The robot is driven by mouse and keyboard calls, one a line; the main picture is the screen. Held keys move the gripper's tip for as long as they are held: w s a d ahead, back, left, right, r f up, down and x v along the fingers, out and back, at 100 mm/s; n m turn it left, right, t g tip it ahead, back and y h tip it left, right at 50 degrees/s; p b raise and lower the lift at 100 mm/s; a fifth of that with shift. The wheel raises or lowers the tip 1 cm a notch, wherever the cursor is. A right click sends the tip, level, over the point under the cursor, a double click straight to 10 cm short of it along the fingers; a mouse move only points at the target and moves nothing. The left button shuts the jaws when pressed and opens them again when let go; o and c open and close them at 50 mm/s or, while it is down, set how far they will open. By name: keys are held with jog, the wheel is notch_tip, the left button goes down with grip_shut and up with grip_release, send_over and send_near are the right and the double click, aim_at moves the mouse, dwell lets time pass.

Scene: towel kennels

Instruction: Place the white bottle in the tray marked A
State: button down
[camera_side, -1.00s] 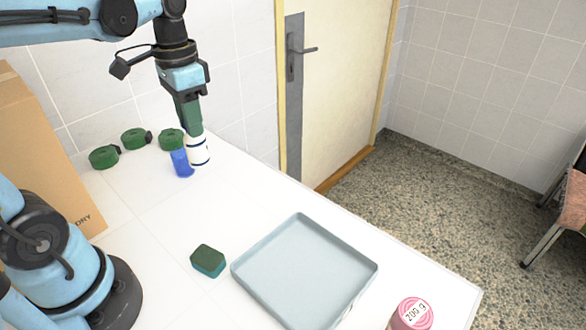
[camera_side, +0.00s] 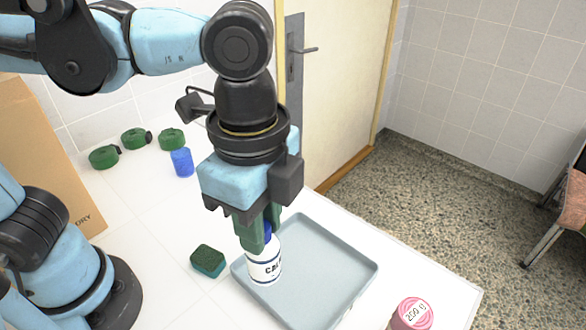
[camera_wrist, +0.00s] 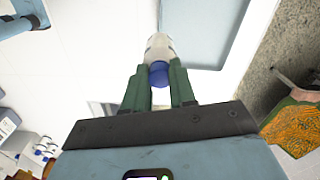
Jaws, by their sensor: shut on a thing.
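The white bottle (camera_side: 264,268) has a blue cap, dark bands and dark lettering. My gripper (camera_side: 262,236) is shut on it near the cap and holds it roughly upright. In the wrist view the bottle (camera_wrist: 159,47) sits between the green fingers with its blue cap (camera_wrist: 158,75) towards me. The grey-blue tray (camera_side: 335,262) is empty and low-walled. In the side view the bottle overlaps the tray's left corner; I cannot tell its height above it. The tray (camera_wrist: 196,32) also shows beside the bottle in the wrist view. No letter A is visible on it.
A green sponge (camera_side: 208,260) lies just left of the tray. A pink-lidded jar (camera_side: 412,312) stands at the front right. A blue cylinder (camera_side: 182,162) and several green round items (camera_side: 134,138) are at the back left. A cardboard box (camera_side: 45,150) stands at the left. The table between is clear.

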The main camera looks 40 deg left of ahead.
jog(key=shift+s+d+m, duration=0.5)
jog(key=shift+s+d, duration=0.05)
jog(key=shift+s, duration=0.1)
jog(key=w+a+f, duration=0.5)
jog(key=w+f, duration=0.5)
jog(key=f, duration=0.1)
jog(key=shift+a, duration=0.15)
jog(key=shift+f, duration=0.1)
jog(key=c, duration=0.9)
grip_release()
